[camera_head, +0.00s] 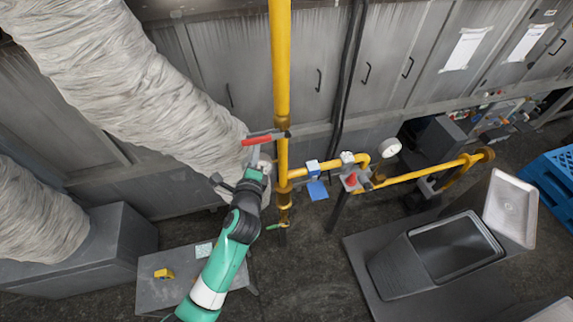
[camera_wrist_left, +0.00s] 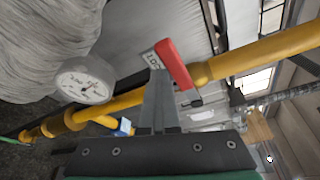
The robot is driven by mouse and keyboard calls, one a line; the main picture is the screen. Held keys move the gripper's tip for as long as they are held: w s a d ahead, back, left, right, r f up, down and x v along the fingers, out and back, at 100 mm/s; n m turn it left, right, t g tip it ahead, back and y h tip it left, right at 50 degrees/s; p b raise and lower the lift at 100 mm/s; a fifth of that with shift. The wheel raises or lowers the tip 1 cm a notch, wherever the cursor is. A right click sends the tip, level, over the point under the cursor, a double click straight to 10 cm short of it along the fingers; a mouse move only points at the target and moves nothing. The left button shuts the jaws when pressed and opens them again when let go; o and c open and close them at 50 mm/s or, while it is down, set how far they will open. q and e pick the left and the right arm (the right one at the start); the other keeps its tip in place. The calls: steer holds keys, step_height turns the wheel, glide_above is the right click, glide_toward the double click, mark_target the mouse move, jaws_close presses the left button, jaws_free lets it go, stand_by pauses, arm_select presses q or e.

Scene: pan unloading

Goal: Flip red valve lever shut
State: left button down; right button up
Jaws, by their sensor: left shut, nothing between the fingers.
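The red valve lever (camera_head: 258,141) sticks out to the left of the vertical yellow gas pipe (camera_head: 282,70), roughly crosswise to it. My left gripper (camera_head: 251,156) is shut and empty, just below the lever. In the left wrist view its closed fingers (camera_wrist_left: 159,82) overlap the lever's near side; I cannot tell whether they touch it. My right gripper is not in view.
A round white gauge (camera_wrist_left: 85,81) sits beside the pipe. A blue-handled valve (camera_head: 317,188) is on the horizontal branch to the right. A large wrapped duct (camera_head: 130,85) hangs at the left. Grey cabinets (camera_head: 330,60) stand behind. An open grey bin (camera_head: 450,255) stands lower right.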

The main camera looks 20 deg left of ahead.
arm_select(q)
step_height(320, 180, down, 4)
steer(key=b, duration=0.4)
steer(key=s+d+r+p, duration=0.1)
steer(key=s+d+r, duration=0.2)
steer(key=s+d, duration=0.3)
steer(key=shift+s+r, duration=0.15)
steer(key=shift+s, duration=0.45)
